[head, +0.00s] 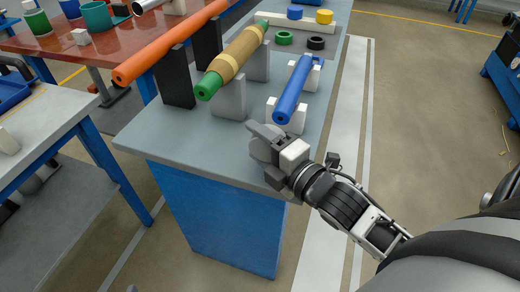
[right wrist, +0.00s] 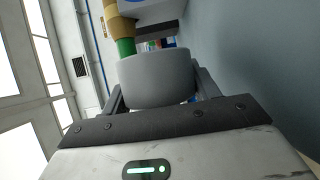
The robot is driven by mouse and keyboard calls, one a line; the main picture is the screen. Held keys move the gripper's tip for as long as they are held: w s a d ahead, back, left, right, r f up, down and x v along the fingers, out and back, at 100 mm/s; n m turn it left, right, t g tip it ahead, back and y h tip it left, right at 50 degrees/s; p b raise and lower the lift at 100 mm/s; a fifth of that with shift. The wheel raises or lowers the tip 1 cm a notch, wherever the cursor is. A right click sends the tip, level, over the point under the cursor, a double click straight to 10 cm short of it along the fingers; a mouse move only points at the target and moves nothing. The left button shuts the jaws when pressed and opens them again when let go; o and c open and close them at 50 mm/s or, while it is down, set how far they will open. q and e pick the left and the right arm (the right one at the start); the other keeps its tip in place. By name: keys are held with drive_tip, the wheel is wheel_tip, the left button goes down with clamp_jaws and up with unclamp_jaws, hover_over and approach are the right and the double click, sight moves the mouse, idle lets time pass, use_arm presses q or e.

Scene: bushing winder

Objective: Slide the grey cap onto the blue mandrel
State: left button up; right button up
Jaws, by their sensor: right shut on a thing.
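The blue mandrel (head: 298,90) lies lengthwise on white supports on the grey bench, its near end with a small hole facing me. My right gripper (head: 266,150) is shut on the grey cap (head: 262,149) at the bench's near edge. The cap is in front of the mandrel's near end and a little left of it, apart from it in the head view. In the right wrist view the cap (right wrist: 157,80) sits between the fingers and hides most of what lies beyond. My left gripper is not in view.
A green-ended mandrel with a tan wrap (head: 240,57) lies on grey supports to the left, close to the cap's side. An orange tube (head: 165,48) lies farther left on black blocks. Blue, yellow, green and black rings (head: 316,43) lie at the bench's far end.

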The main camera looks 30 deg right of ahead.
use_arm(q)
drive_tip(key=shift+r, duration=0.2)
use_arm(e)
drive_tip(key=shift+r, duration=0.1)
drive_tip(key=shift+s+r+p, duration=0.1)
drive_tip(key=shift+p, duration=0.35)
drive_tip(key=shift+d, duration=0.15)
drive_tip(key=shift+w+d, duration=0.5)
drive_tip(key=shift+w, duration=0.1)
use_arm(q)
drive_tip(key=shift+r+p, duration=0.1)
drive_tip(key=shift+p, duration=0.3)
use_arm(e)
drive_tip(key=shift+w+d, duration=0.95)
drive_tip(key=shift+d, duration=0.25)
drive_tip(key=shift+o, duration=0.7)
drive_tip(key=shift+c, duration=1.2)
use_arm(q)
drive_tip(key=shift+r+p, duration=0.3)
